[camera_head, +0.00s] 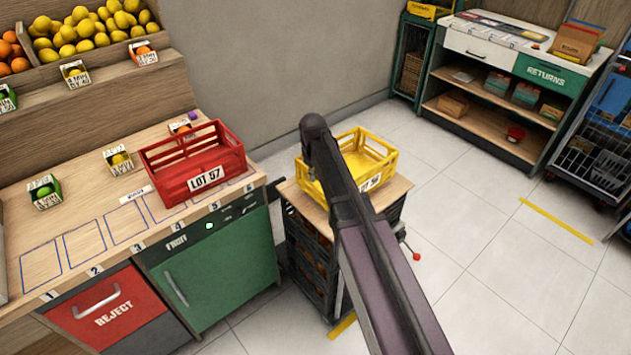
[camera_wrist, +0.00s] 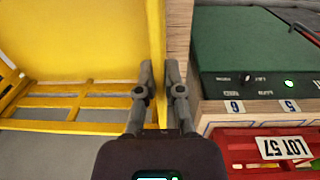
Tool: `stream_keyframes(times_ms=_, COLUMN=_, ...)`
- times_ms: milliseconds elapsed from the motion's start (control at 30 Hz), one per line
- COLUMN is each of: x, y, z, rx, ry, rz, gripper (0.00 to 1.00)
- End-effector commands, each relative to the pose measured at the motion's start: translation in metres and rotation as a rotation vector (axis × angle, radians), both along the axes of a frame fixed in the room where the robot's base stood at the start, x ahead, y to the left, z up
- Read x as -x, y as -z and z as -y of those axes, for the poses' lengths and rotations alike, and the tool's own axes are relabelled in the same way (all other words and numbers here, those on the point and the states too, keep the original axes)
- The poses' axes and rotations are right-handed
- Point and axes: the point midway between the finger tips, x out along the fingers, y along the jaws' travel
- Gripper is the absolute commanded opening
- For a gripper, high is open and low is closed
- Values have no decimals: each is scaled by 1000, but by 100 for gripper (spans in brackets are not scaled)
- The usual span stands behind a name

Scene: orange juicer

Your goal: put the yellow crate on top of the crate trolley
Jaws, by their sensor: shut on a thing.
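The yellow crate (camera_head: 379,151), with a white label on its front, is over the wooden top (camera_head: 401,191) of the crate trolley (camera_head: 308,262), a stack of dark crates. I cannot tell whether its base touches the top all round. In the wrist view the crate (camera_wrist: 85,40) fills the upper left. My gripper (camera_wrist: 160,66) is shut on the crate's wall, one finger on each side.
A red crate (camera_head: 214,176) marked LOT 57 stands on the counter (camera_head: 30,268) left of the trolley; it also shows in the wrist view (camera_wrist: 243,143). The returns bench (camera_head: 492,122) and a dark caged cart (camera_head: 598,165) stand right. Tiled floor (camera_head: 480,240) between is mostly clear.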

Motion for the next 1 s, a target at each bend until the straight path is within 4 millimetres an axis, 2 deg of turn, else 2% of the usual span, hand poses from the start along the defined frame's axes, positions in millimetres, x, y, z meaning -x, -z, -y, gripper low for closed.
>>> stream_keyframes(times_ms=167, x=-4, y=0, z=1, rx=1, ry=0, rz=1, gripper=0)
stream_keyframes(times_ms=300, x=-17, y=2, z=5, rx=1, ry=1, rz=1, gripper=0)
stream_keyframes(times_ms=633, x=-12, y=32, z=4, rx=1, ry=0, rz=1, gripper=0)
stream_keyframes(times_ms=1000, x=-12, y=36, z=4, rx=1, ry=-1, rz=1, gripper=0)
